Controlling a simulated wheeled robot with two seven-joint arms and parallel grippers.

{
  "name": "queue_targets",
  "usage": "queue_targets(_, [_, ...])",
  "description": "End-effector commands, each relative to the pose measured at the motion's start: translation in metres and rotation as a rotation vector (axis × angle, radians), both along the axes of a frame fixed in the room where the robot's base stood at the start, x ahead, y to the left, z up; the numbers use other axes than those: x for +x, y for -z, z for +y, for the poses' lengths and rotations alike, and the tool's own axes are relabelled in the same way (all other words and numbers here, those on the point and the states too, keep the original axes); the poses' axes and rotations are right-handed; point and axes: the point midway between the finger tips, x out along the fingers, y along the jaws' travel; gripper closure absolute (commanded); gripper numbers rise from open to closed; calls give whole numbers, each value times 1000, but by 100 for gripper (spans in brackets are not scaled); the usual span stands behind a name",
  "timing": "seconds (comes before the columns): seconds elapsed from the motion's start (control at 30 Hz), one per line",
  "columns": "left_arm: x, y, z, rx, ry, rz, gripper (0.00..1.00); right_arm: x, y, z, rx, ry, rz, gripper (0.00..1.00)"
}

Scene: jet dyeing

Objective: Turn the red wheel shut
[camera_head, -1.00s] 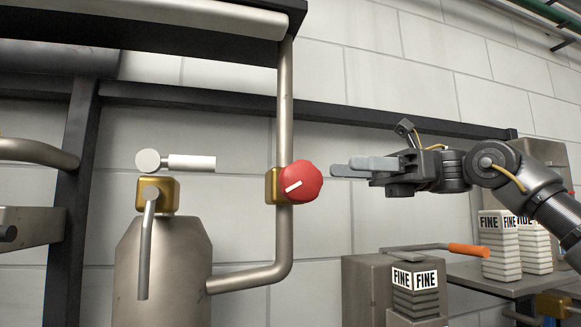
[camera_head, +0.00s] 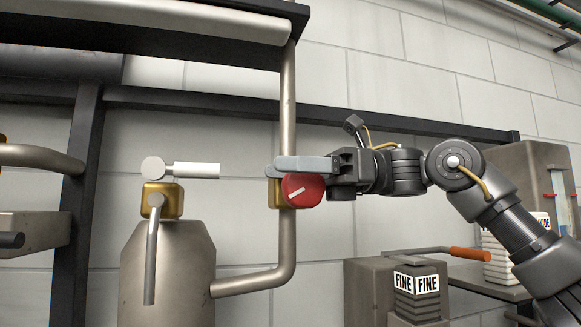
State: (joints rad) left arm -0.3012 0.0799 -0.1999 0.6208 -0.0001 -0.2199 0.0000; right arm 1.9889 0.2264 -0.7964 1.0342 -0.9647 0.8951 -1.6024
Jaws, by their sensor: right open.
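The red wheel (camera_head: 303,191) is a round knob with a short white line, tilted up to the right. It sits on a brass valve body (camera_head: 274,194) on a vertical steel pipe. My right gripper (camera_head: 285,176) reaches in from the right and is open. One grey finger lies across the top edge of the wheel, with its tip past the wheel's left side. The other finger is mostly hidden, and I cannot tell whether either finger touches the wheel. My left gripper is not in view.
A steel tank (camera_head: 168,268) with a brass valve and a lever (camera_head: 151,255) stands to the left. A box marked FINE (camera_head: 416,284) and an orange-handled lever (camera_head: 469,253) are at the lower right. A dark beam (camera_head: 232,107) runs behind the pipe.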

Motion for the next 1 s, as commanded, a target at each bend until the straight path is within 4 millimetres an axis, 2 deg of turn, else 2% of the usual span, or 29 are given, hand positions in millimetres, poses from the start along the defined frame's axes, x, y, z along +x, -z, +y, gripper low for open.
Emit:
queue_targets(0.1, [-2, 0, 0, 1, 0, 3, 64, 0, 0, 0, 0, 0, 0, 52])
queue_targets(0.43, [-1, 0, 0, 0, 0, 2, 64, 0, 0, 0, 0, 0, 0, 95])
queue_targets(0.57, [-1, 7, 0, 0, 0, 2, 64, 1, 4, 0, 18, 0, 6, 96])
queue_targets(0.7, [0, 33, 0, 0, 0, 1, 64, 2, 10, -3, 120, -1, 37, 95])
queue_targets(0.83, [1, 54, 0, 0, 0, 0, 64, 2, 7, -6, 238, -2, 76, 96])
queue_targets(1.0, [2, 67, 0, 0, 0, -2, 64, 3, 0, -10, 336, -2, 108, 96])
